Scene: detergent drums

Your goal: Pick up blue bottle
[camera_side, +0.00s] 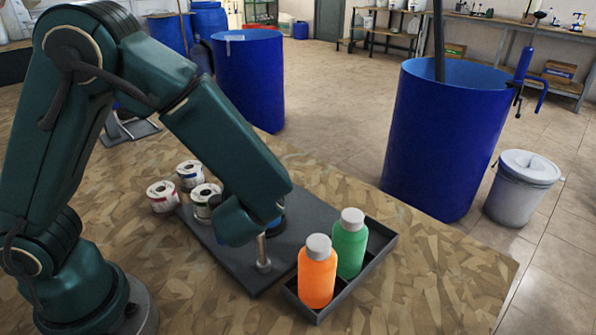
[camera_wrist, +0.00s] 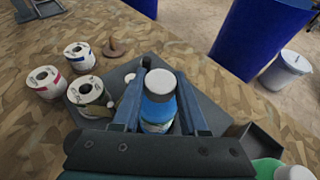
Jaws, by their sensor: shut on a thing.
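The blue bottle (camera_wrist: 159,107) stands upright with its white cap up, between the two fingers of my gripper (camera_wrist: 160,110) in the wrist view. The fingers are shut on it from both sides. In the side view my gripper (camera_side: 264,240) is low over the dark board (camera_side: 232,262), and my arm hides most of the bottle. I cannot tell whether its base touches the board.
An orange bottle (camera_side: 317,272) and a green bottle (camera_side: 350,243) stand in a dark tray (camera_side: 384,248) right of my gripper. Several labelled white spools (camera_side: 162,196) sit to the left. Large blue drums (camera_side: 447,135) stand beyond the table.

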